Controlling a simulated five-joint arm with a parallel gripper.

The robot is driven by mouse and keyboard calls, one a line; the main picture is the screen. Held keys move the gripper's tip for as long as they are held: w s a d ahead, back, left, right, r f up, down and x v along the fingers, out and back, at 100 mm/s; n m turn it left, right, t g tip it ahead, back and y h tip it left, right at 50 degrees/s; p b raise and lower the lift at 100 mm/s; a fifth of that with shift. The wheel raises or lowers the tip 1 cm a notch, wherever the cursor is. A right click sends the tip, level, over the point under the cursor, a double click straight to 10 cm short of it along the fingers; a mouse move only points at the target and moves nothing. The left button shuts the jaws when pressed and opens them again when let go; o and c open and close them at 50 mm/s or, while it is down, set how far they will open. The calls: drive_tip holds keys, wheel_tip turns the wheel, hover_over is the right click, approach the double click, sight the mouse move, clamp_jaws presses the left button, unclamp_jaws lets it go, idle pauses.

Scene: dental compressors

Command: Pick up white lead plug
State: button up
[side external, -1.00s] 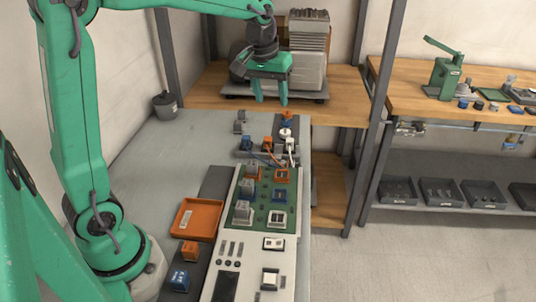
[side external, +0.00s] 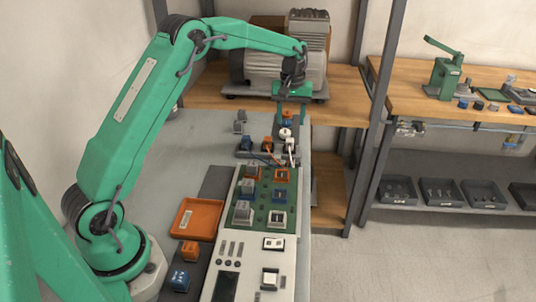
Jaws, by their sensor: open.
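The white lead plug (side external: 291,146) stands at the right end of a dark holder at the far end of the bench, with a pale lead running down from it. My gripper (side external: 291,117) is open, fingers pointing down, a little above and beyond the plug in the picture. Nothing shows between its fingers that I can be sure is held. An orange plug (side external: 267,144) and a blue plug (side external: 246,143) stand to the left in the same row. A white round part (side external: 285,132) sits just behind the white plug.
A green board (side external: 262,215) with several square blocks lies nearer the camera. An orange tray (side external: 190,230) is left of it. A large compressor (side external: 253,68) stands on the wooden shelf behind my gripper. The grey bench (side external: 150,165) is clear at left.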

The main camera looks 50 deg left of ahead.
sight(290, 139)
drive_tip(key=shift+f, duration=1.35)
drive_tip(key=shift+w+f, duration=0.1)
drive_tip(key=shift+f, duration=2.5)
drive_tip(key=c, duration=1.1)
